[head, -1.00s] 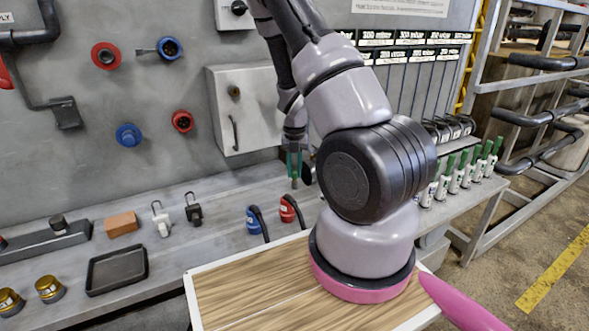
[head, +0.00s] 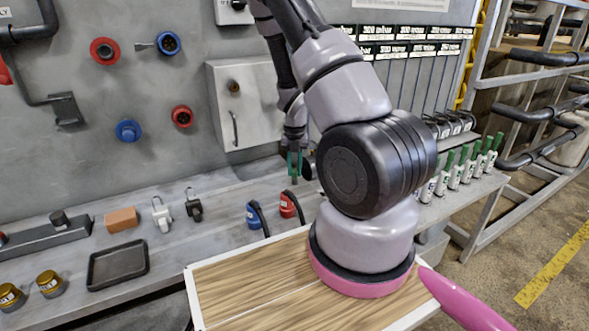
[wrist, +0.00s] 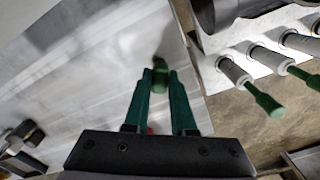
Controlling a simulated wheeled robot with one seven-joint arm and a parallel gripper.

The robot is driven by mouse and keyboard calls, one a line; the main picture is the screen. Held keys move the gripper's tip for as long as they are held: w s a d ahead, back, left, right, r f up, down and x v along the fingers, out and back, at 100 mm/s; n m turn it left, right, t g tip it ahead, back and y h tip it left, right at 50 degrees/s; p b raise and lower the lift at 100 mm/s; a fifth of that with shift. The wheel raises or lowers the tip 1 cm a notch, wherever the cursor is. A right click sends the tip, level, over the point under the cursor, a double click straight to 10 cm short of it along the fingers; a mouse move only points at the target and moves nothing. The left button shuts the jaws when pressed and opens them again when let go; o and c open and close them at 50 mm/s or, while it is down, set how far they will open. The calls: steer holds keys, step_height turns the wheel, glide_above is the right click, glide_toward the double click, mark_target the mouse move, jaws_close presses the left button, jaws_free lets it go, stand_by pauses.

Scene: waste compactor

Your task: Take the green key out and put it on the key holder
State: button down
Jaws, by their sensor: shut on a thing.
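My gripper (head: 295,166) is over the back of the grey bench, in front of the metal wall box. In the wrist view its two dark green fingers (wrist: 160,82) are shut on a small green piece, which looks like the green key (wrist: 161,74). Only its green end shows clearly; the rest is hidden or blurred. A row of white pieces with green handles (head: 462,168) stands at the bench's right end; several also show at the right of the wrist view (wrist: 262,98). I cannot tell for sure which thing is the key holder.
The wall box (head: 243,105) is close behind my gripper. A blue padlock-like piece (head: 253,215) and a red one (head: 287,205) sit on the bench in front. A black tray (head: 117,264) and an orange block (head: 121,220) lie left. Bare bench lies left of my gripper.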

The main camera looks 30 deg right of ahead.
stand_by(0.3)
steer(key=c, duration=0.7)
jaws_free()
steer(key=shift+c, duration=0.2)
steer(key=shift+r, duration=3.45)
